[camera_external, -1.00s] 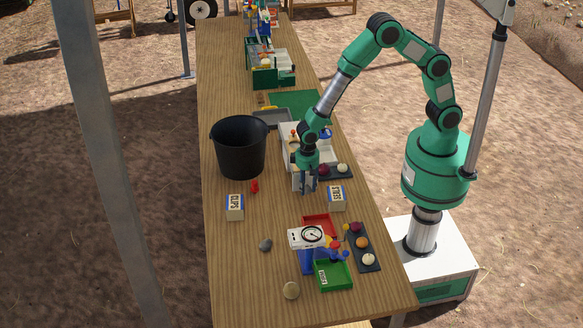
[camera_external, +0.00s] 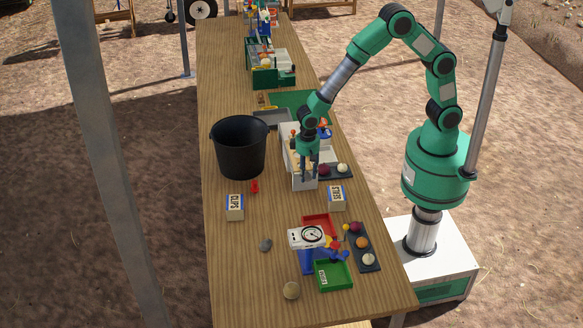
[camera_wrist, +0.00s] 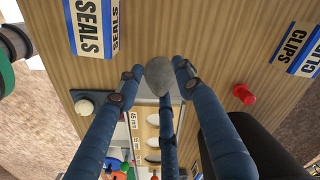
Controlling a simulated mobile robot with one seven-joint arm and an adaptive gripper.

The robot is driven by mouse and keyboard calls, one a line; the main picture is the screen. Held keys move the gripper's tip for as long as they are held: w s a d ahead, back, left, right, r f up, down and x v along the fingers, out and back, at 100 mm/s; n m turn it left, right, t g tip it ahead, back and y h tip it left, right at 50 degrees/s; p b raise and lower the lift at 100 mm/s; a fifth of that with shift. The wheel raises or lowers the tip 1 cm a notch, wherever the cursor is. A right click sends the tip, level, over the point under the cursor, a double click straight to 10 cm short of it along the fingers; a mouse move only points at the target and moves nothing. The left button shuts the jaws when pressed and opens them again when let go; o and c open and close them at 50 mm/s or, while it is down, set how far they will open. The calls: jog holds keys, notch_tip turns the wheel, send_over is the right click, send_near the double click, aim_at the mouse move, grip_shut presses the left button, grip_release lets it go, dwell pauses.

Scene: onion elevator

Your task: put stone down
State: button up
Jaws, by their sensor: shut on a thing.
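My gripper (camera_external: 309,178) has its dark blue fingers closed around a grey, egg-shaped stone (camera_wrist: 162,76), seen at the fingertips in the wrist view. In the external view the gripper points down at the near end of a white sorting tray (camera_external: 304,184); the held stone is hard to make out there. In the wrist view the tray (camera_wrist: 140,132) lies below the fingers, with pale stones (camera_wrist: 152,142) in labelled slots. A dark grey stone (camera_external: 265,244) and a tan round stone (camera_external: 291,290) lie on the near table.
A black bucket (camera_external: 239,150) stands left of the tray. A CLIPS box (camera_external: 235,207), a SEALS box (camera_external: 337,198) and a red object (camera_external: 254,186) are nearby. A dial scale (camera_external: 308,236) and green bin (camera_external: 333,275) stand nearer. The table's near left is mostly clear.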

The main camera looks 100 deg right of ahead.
notch_tip(320, 180, up, 10)
jog(key=b, duration=0.1)
send_over(246, 136)
jog(key=a, duration=0.6)
notch_tip(246, 136, down, 11)
jog(key=shift+w+a+f, duration=0.1)
jog(key=shift+f, duration=0.05)
jog(key=shift+f+b, duration=0.5)
jog(key=shift+f, duration=2.6)
jog(key=shift+f+b, duration=0.3)
jog(key=shift+f, duration=1.55)
